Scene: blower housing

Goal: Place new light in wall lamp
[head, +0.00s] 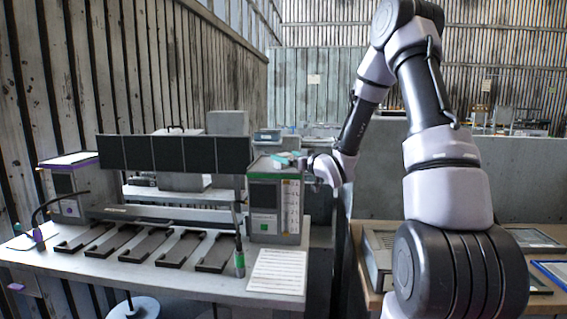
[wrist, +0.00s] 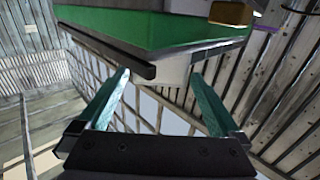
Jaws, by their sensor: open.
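My gripper (head: 287,158) is at the end of the outstretched arm, beside the top of a grey-green box device (head: 275,200) at the bench's right end. In the wrist view my gripper (wrist: 160,80) has its two teal fingers wide apart. A green block with a black edge strip (wrist: 150,30) fills the top of that view. A pale part (wrist: 172,68) below the strip lies between the fingertips in the picture; I see no clear contact and cannot tell what it is. I cannot make out a wall lamp or a new light in either view.
The grey workbench (head: 150,270) carries several dark trays (head: 143,244), a dark panel row (head: 175,154) and a white sheet (head: 277,271). A tall tool (head: 239,255) stands near the sheet. A wooden desk (head: 357,238) stands at the right, partly behind my arm.

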